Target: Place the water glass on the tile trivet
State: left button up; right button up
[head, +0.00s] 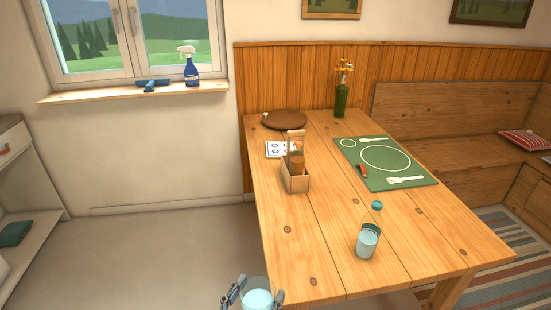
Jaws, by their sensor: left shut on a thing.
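My left gripper (255,294) is at the bottom edge, in front of the table's near left corner. It is shut on a water glass (257,300) with pale blue water in it; the lower part of this glass is cut off by the frame. The tile trivet (275,149), white with dark ring marks, lies flat near the table's left edge, partly hidden by the wooden caddy. My right gripper is out of view.
The wooden caddy (296,182) with bottles stands beside the trivet on the table (310,235). A small teal object (377,205) is near the second glass. The near left tabletop is clear.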

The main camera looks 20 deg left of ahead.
aim_at(281, 148)
jog(key=k+z, duration=0.15)
jog(key=z, duration=0.3)
jog(key=k+z, duration=0.15)
jog(key=z, duration=0.3)
jog(key=i+j+z, duration=0.1)
jog(key=j+z, duration=0.7)
jog(key=j, duration=0.25)
jog(key=k+j, duration=0.1)
jog(key=j, duration=1.85)
jog(key=k+j, duration=0.15)
jog(key=j, duration=1.8)
jog(key=k, duration=0.05)
